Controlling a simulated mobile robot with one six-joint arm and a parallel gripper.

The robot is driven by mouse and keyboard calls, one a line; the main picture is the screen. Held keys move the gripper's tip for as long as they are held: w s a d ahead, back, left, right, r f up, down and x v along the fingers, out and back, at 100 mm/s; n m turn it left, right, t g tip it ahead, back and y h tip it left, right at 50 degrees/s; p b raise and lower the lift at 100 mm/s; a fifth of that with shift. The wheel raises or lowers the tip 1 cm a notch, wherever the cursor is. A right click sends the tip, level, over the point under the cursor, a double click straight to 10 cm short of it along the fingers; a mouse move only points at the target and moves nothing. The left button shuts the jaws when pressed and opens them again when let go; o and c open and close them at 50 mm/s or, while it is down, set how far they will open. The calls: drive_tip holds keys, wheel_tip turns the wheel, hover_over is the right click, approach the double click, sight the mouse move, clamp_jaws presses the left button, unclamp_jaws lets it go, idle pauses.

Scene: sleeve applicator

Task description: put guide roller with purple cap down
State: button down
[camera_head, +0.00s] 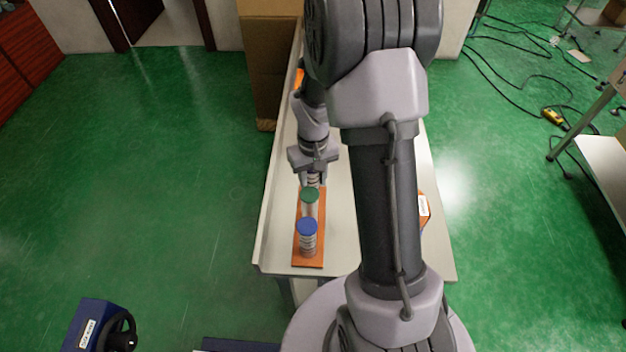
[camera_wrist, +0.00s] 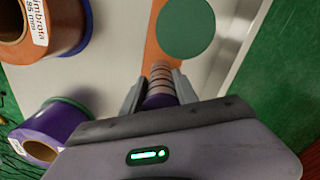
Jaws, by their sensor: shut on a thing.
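My gripper (camera_wrist: 158,92) is shut on the guide roller with purple cap (camera_wrist: 161,73). Its purple end shows between the fingers, and its ringed body points away from my palm. In the head view my gripper (camera_head: 313,174) is over the far end of an orange board (camera_head: 311,261), just behind a roller with a green cap (camera_head: 310,195). The green cap (camera_wrist: 187,27) is close beside the held roller in the wrist view. I cannot tell whether the held roller touches the board.
A roller with a blue cap (camera_head: 307,228) stands at the board's near end. The board lies on a long pale table (camera_head: 275,225). In the wrist view a copper-coloured roll (camera_wrist: 68,25) and a purple roll (camera_wrist: 50,128) are at the left. A cardboard box (camera_head: 268,70) stands behind.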

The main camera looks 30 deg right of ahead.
drive_tip(key=shift+f, duration=0.2)
drive_tip(key=c, duration=0.9)
unclamp_jaws()
drive_tip(key=shift+c, duration=0.2)
wheel_tip(320, 180, up, 12)
drive_tip(key=p, duration=0.4)
drive_tip(key=shift+r+p, duration=0.15)
drive_tip(key=shift+p, duration=0.15)
drive_tip(key=s+a+r+m+t, duration=0.15)
drive_tip(key=s+a+r, duration=0.25)
drive_tip(key=a+r, duration=0.5)
drive_tip(key=s+a+r+t+y, duration=0.1)
drive_tip(key=s+a+r+t, duration=0.1)
drive_tip(key=s, duration=0.4)
drive_tip(key=s+a+r+m+t+y, duration=0.1)
drive_tip(key=s+a+r+t, duration=0.1)
drive_tip(key=s+a+r, duration=0.3)
drive_tip(key=shift+s+r, duration=0.7)
drive_tip(key=shift+r, duration=0.15)
